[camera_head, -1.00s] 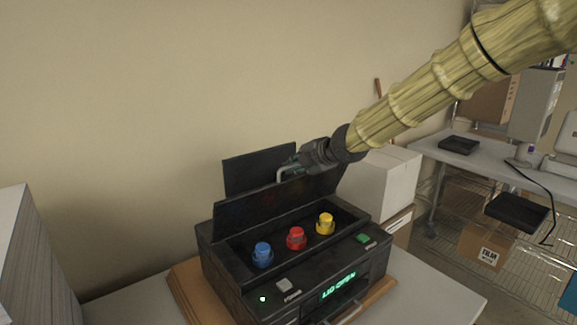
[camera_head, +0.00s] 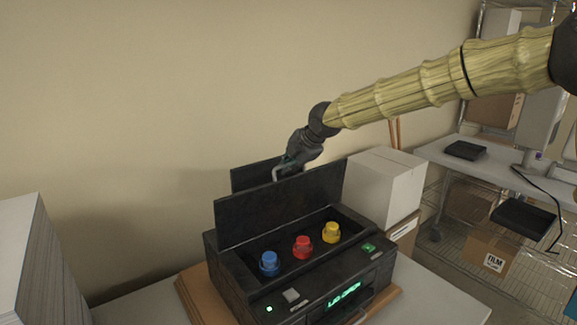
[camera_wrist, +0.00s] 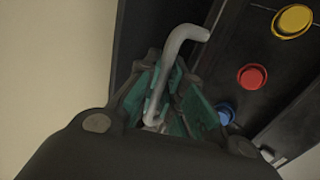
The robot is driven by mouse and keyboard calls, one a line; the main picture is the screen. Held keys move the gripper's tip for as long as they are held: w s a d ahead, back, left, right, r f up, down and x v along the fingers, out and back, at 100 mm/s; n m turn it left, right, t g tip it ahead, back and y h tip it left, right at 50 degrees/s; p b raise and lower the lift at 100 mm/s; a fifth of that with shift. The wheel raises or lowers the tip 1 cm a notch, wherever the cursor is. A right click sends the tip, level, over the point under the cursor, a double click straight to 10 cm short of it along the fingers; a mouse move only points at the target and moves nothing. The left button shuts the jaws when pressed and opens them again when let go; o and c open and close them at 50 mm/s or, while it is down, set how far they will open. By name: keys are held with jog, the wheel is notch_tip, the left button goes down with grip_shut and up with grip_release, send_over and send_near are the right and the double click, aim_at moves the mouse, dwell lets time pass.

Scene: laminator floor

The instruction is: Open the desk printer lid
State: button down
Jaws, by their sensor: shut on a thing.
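The black desk printer (camera_head: 310,278) stands on a wooden board, and its green display reads "LID OPEN". Its lid (camera_head: 262,208) stands raised, close to upright, behind the open bay. Inside the bay are a blue (camera_head: 269,262), a red (camera_head: 302,246) and a yellow (camera_head: 331,232) knob-like piece. My gripper (camera_head: 286,172) is at the top of the lid, shut on the grey bent lid handle (camera_wrist: 178,55). In the wrist view the handle lies between the teal finger pads. In the head view the lid and fingers partly hide the handle.
A white box (camera_head: 385,188) stands right of the printer. A stack of paper (camera_head: 30,260) is at the left. A bare wall is behind the printer. A desk (camera_head: 500,170) with black trays and a wire shelf stand further right.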

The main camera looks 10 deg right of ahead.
jog(key=shift+w+r, duration=0.1)
jog(key=shift+w, duration=0.1)
dwell(0.3)
jog(key=c, duration=1.5)
grip_release()
jog(key=shift+s, duration=0.1)
jog(key=v, duration=1.2)
jog(key=shift+r, duration=0.1)
